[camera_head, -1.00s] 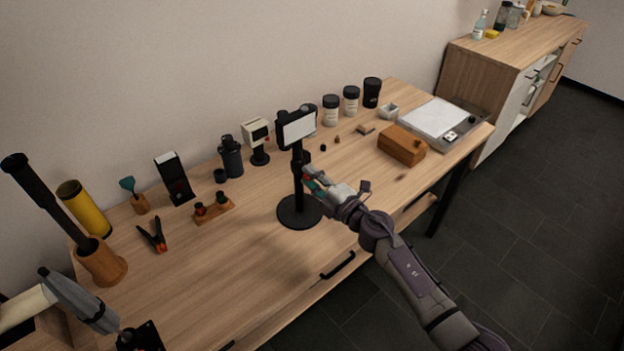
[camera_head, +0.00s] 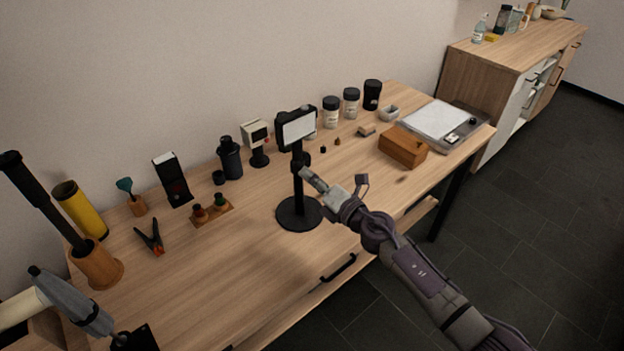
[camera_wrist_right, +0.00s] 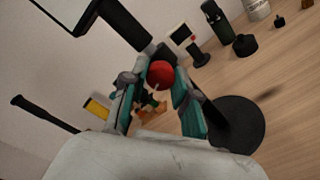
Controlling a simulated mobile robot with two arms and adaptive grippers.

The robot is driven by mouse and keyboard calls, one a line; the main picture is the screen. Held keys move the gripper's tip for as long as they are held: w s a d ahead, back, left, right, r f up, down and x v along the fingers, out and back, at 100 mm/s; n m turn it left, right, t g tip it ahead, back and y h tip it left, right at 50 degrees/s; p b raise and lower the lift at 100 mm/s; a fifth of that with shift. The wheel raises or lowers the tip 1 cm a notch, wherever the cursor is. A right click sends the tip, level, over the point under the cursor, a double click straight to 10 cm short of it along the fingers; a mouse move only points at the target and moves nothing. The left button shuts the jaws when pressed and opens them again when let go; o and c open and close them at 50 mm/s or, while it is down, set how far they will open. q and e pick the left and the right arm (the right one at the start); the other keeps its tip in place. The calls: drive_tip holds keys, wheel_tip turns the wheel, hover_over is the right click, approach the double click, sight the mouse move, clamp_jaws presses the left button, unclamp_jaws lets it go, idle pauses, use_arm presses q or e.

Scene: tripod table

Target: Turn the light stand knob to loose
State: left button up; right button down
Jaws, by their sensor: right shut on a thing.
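The black light stand (camera_head: 299,186) stands upright on its round base on the wooden table, carrying a white-faced panel (camera_head: 299,127) on top. My right gripper (camera_head: 306,174) reaches the pole from the right at mid height, just below the dark clamp collar. In the right wrist view, the round red knob (camera_wrist_right: 160,74) sits between the teal fingertips of the right gripper (camera_wrist_right: 158,84), which is shut on it. The stand's round base (camera_wrist_right: 236,124) shows below and right there. The knob is hidden in the head view.
A wooden block (camera_head: 403,147) and a flat grey device (camera_head: 445,123) lie at the right. A small white device (camera_head: 257,140) and a dark bottle (camera_head: 230,158) stand behind the stand. Clamps and a wooden holder (camera_head: 97,267) are left. The table front is clear.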

idle(0.4)
drive_tip(key=c, duration=0.9)
unclamp_jaws()
drive_tip(key=shift+o, duration=0.2)
drive_tip(key=v, duration=1.2)
drive_tip(key=shift+f, duration=0.1)
